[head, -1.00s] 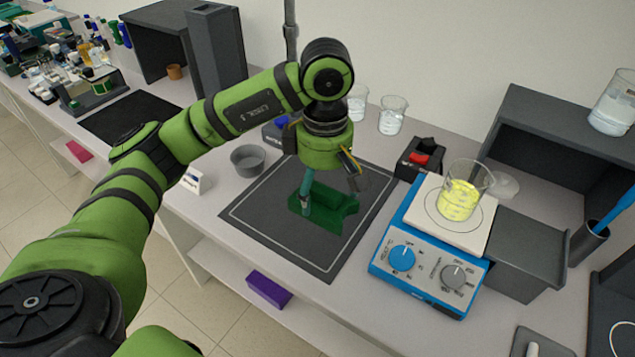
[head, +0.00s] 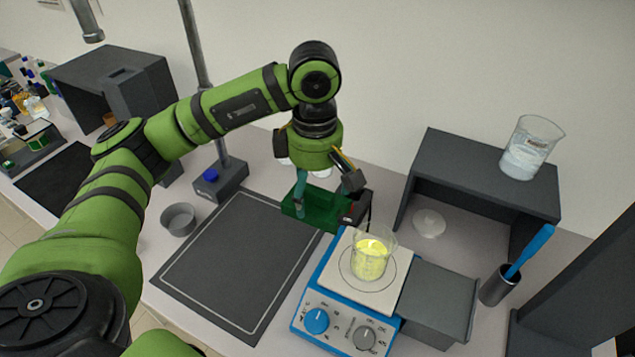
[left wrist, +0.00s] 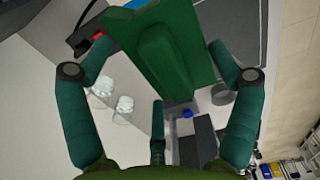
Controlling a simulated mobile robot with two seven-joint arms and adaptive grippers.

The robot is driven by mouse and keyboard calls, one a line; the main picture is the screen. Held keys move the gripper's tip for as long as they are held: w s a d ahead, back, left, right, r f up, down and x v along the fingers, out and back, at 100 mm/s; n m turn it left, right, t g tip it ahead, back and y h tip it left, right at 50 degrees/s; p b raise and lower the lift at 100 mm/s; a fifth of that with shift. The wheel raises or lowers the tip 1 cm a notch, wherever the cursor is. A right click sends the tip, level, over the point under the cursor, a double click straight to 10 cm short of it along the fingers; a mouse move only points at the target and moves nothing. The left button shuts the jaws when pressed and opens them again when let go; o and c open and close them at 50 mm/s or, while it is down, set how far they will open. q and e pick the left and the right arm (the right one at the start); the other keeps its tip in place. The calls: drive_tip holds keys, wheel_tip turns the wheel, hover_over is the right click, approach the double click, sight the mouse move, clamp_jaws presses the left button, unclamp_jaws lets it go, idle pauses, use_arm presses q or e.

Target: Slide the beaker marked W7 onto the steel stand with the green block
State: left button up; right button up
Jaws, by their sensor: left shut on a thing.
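A beaker with yellow liquid (head: 371,258) stands on the white top of the blue hotplate (head: 340,305). I cannot read W7 on any beaker. A grey box-shaped stand (head: 432,308), perhaps the steel stand, stands against the hotplate's right side. My left gripper (head: 322,192) points down, shut on the green block (head: 318,203), behind and left of the yellow beaker and apart from it. In the left wrist view the green block (left wrist: 165,50) lies between the fingers of my left gripper (left wrist: 163,62). My right gripper is not in view.
A black box with a red switch (head: 354,212) is close beside the block. Another beaker (head: 528,150) stands on the dark shelf (head: 465,170). Two glass beakers (left wrist: 123,108) stand behind my gripper. A dark mat (head: 235,260) lies bare at left, beside a grey bowl (head: 178,219).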

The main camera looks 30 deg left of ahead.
use_arm(q)
drive_tip(key=shift+w+f+b, duration=0.1)
drive_tip(key=shift+f+b, duration=0.2)
drive_tip(key=shift+f, duration=0.5)
drive_tip(key=shift+f+b, duration=0.45)
drive_tip(key=shift+f, duration=0.7)
drive_tip(key=f+b, duration=0.1)
drive_tip(key=f, duration=0.1)
drive_tip(key=f+b, duration=0.1)
drive_tip(key=f, duration=0.1)
drive_tip(key=d+f+b, duration=0.1)
drive_tip(key=f, duration=0.1)
drive_tip(key=shift+w+f, duration=0.1)
drive_tip(key=shift+f, duration=0.15)
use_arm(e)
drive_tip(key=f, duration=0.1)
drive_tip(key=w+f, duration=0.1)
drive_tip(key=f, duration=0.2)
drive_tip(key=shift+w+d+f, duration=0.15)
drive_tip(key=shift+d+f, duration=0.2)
use_arm(q)
drive_tip(key=shift+d, duration=0.15)
drive_tip(key=shift+d+b, duration=0.3)
drive_tip(key=shift+d, duration=1)
drive_tip(key=shift+w+d, duration=0.1)
drive_tip(key=shift+d, duration=0.55)
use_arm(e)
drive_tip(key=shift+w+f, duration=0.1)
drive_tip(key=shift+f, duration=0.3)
